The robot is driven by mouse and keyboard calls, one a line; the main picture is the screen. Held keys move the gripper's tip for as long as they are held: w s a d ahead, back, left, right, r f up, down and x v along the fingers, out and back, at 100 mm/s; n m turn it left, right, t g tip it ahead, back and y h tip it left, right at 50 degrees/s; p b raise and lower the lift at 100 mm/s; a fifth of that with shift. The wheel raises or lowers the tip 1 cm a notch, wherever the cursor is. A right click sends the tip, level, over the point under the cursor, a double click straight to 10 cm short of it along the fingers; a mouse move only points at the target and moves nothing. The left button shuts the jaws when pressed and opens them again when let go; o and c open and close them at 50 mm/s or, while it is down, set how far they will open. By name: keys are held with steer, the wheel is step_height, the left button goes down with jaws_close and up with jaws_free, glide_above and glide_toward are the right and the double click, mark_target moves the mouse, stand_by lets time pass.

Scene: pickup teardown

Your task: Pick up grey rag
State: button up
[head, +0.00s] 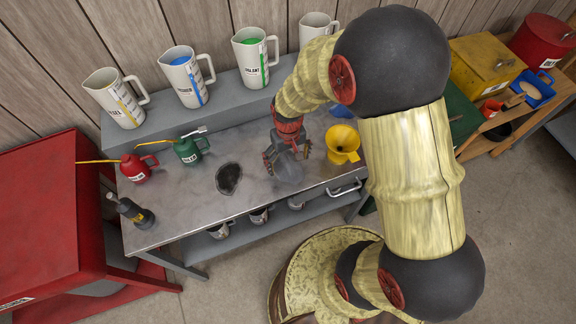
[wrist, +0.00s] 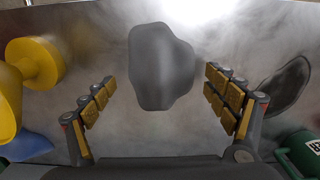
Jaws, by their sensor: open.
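The grey rag (head: 289,172) is a crumpled, smooth-looking grey lump on the metal bench top (head: 310,178). In the wrist view the rag (wrist: 160,68) appears between the two finger pads, with a clear gap on each side. My gripper (head: 287,152) is over the rag in the head view and hides part of it. In the wrist view my gripper (wrist: 160,82) has its fingers spread wide with nothing held. I cannot tell the exact height of the fingertips above the bench.
A dark flat patch (head: 229,178) lies left of the rag. A yellow funnel (head: 343,142) stands to the right. A green oil can (head: 188,150), red oil can (head: 138,168) and dark bottle (head: 132,212) stand further left. Several measuring jugs line the raised back shelf (head: 150,142).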

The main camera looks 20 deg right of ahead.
steer(key=shift+f, duration=0.4)
steer(key=shift+c, duration=1.1)
steer(key=c, duration=1)
